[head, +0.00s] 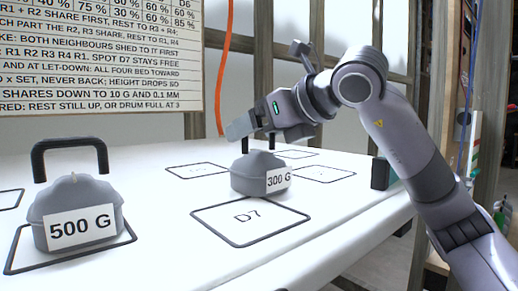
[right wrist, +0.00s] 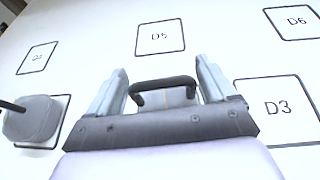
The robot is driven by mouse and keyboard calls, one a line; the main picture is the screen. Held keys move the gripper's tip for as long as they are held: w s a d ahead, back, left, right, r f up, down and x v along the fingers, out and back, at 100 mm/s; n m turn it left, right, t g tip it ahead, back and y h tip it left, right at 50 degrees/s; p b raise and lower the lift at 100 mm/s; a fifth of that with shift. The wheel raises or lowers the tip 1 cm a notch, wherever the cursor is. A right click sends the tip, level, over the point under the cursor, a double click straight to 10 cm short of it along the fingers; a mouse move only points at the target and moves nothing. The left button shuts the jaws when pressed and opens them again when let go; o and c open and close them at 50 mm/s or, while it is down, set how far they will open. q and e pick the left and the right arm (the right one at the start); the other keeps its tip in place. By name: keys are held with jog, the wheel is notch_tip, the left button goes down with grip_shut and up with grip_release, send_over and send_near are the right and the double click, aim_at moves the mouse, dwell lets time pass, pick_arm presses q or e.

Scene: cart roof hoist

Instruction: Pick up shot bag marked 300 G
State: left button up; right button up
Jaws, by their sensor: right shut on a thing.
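The grey shot bag marked 300 G (head: 258,176) is at the middle of the white table, over the back edge of the square marked D7 (head: 246,217). I cannot tell whether its base touches the table. My right gripper (head: 250,130) is above it, shut on its black handle. In the right wrist view the handle (right wrist: 165,84) sits between the two fingers of my right gripper (right wrist: 160,88), and the bag's body is mostly hidden. My left gripper is not in view.
A larger grey bag marked 500 G (head: 75,213) with a black handle stands on an outlined square at left. Another grey bag (right wrist: 32,120) shows at the wrist view's left. Squares D5 (right wrist: 160,38), D6 (right wrist: 297,22) and D3 (right wrist: 278,108) are empty. A printed chart (head: 100,60) hangs behind.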

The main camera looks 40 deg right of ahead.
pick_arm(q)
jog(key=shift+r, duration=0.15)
pick_arm(e)
jog(key=shift+r, duration=0.2)
jog(key=shift+r+p, duration=0.2)
jog(key=shift+p, duration=0.1)
jog(key=shift+r+p, duration=0.65)
jog(key=shift+r, duration=0.05)
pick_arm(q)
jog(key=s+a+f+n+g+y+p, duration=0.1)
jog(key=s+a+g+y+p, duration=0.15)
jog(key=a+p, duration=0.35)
pick_arm(e)
notch_tip(320, 180, up, 7)
jog(key=shift+r, duration=0.1)
pick_arm(q)
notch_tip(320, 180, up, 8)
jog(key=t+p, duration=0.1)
jog(key=p, duration=0.9)
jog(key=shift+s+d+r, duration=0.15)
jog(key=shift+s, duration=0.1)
pick_arm(e)
notch_tip(320, 180, up, 11)
